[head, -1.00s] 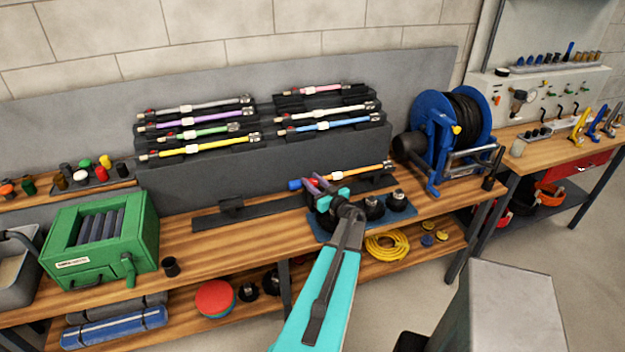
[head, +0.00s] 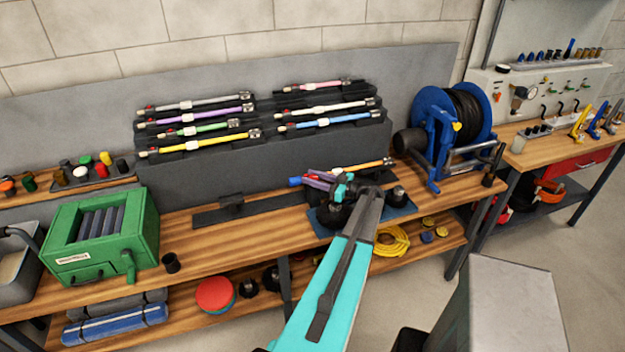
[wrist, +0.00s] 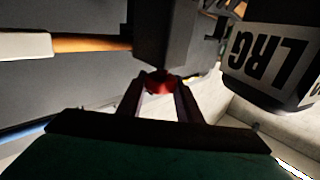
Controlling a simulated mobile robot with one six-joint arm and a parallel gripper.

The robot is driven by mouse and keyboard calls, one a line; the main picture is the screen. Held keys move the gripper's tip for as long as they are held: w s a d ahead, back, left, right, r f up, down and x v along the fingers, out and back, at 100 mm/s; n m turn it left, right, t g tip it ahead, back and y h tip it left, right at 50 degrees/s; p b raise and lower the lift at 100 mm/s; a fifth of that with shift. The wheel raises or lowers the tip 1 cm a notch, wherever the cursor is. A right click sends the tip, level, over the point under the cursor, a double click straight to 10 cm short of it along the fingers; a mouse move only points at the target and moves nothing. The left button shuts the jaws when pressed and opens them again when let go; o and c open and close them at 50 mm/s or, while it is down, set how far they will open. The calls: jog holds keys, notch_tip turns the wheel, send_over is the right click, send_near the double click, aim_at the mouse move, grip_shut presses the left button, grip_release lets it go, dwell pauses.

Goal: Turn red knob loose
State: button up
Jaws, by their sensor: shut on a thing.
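The red knob (wrist: 160,84) sits on the underside of a dark block (wrist: 165,35) in the wrist view. My gripper (wrist: 160,88) is shut on it, with one finger on each side. A blue end (head: 295,181) shows left of the fingers.
A black cylinder marked LRG (wrist: 270,62) stands close beside my fingers. Black round brush heads on a blue mat (head: 398,208) lie by my wrist. Behind is a rack (head: 270,155) of coloured rods. A blue hose reel (head: 435,145) stands to the right.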

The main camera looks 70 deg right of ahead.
jog(key=shift+s+f, duration=0.2)
jog(key=o, duration=1)
jog(key=shift+r, duration=0.1)
jog(key=shift+w, duration=0.1)
jog(key=s+b, duration=0.2)
jog(key=s, duration=0.2)
jog(key=s+b, duration=0.1)
jog(key=s, duration=0.4)
jog(key=s+a+b, duration=0.1)
jog(key=s+b, duration=0.1)
jog(key=s, duration=0.3)
jog(key=shift+a+b, duration=0.1)
jog(key=shift+b, duration=0.2)
jog(key=shift+s, duration=0.1)
